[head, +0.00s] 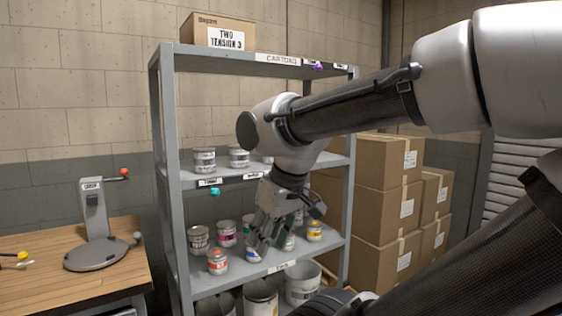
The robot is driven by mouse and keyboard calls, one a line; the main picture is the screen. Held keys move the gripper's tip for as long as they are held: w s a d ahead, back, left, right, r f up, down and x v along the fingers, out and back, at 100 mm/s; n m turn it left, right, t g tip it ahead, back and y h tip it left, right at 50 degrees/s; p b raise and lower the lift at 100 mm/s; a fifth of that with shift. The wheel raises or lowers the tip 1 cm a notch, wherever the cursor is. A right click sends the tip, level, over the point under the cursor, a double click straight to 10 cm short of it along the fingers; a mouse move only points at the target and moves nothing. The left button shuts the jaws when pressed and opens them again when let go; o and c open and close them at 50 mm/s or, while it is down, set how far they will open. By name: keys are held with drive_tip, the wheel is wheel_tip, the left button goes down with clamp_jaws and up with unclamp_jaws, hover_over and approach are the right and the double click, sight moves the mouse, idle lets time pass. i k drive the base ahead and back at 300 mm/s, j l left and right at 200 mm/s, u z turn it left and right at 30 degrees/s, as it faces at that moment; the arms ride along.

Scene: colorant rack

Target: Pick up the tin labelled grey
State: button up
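My gripper (268,243) points down in front of the middle shelf's tins. Its fingers overlap a tin with blue and white on it (252,255), and I cannot tell whether they touch or hold anything. No label reading grey is legible, so I cannot tell which tin it is. On the same shelf are a red-topped tin (217,263), a plain metal tin (198,238), a tin with a magenta band (227,234) and a yellow-banded tin (314,231). Others behind my gripper are partly hidden.
The grey metal rack (168,130) has white tins (204,161) on the shelf above and larger pails (302,283) below. A carton (217,30) sits on top. Stacked boxes (383,190) stand at right. A wooden bench (60,275) at left bears a round-based device (97,250).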

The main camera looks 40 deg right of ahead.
sight(240, 158)
drive_tip(key=k+l, duration=0.1)
drive_tip(key=l, duration=0.35)
drive_tip(key=k+l+u, duration=0.1)
drive_tip(key=l, duration=0.35)
drive_tip(key=k+l, duration=0.1)
drive_tip(key=l, duration=0.35)
drive_tip(key=k+l, duration=0.1)
drive_tip(key=l, duration=0.35)
drive_tip(key=k+l+u, duration=0.1)
drive_tip(key=l, duration=0.35)
